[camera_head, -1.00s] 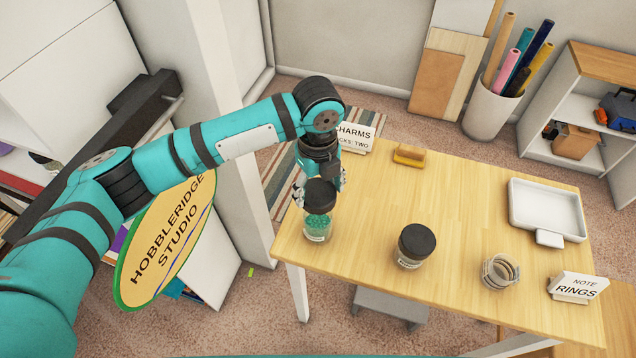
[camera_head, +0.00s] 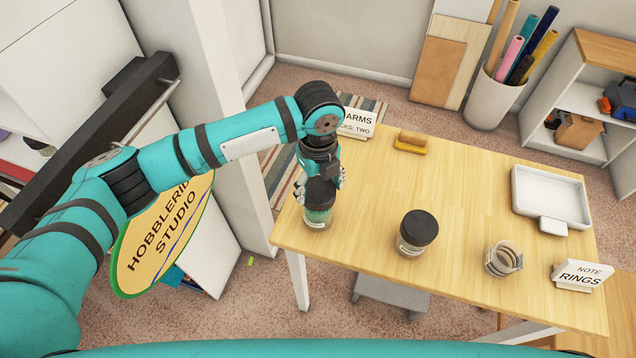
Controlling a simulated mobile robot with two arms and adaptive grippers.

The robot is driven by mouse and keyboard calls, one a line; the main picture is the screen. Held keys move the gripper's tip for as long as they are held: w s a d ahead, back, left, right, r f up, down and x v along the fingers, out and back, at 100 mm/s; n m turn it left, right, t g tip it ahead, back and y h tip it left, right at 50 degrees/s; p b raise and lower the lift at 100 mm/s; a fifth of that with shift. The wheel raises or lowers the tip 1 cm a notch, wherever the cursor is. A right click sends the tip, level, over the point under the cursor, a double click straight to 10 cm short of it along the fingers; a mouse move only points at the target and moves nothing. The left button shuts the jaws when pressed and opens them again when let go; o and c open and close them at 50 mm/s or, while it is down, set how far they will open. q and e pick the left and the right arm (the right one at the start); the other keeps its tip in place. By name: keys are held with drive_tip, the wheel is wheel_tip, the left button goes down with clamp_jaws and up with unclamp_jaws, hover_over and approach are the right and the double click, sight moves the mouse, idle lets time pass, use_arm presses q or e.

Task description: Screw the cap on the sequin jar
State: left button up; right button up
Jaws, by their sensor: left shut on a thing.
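A small clear jar (camera_head: 317,217) with teal bits inside stands upright at the near left corner of the table; its label is too small to read. A black cap (camera_head: 320,194) sits over its mouth, and I cannot tell whether it is fully seated. My left gripper (camera_head: 320,184) points down from above and is shut on the cap, its fingers partly hiding the cap's top. My right gripper is not in view.
The table's middle is clear.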

use_arm(q)
drive_tip(key=shift+f, duration=0.8)
idle(0.5)
drive_tip(key=shift+p, duration=0.5)
drive_tip(key=shift+f, duration=0.35)
idle(0.6)
drive_tip(key=o, duration=0.8)
drive_tip(key=shift+o, duration=0.6)
drive_tip(key=shift+r, duration=0.1)
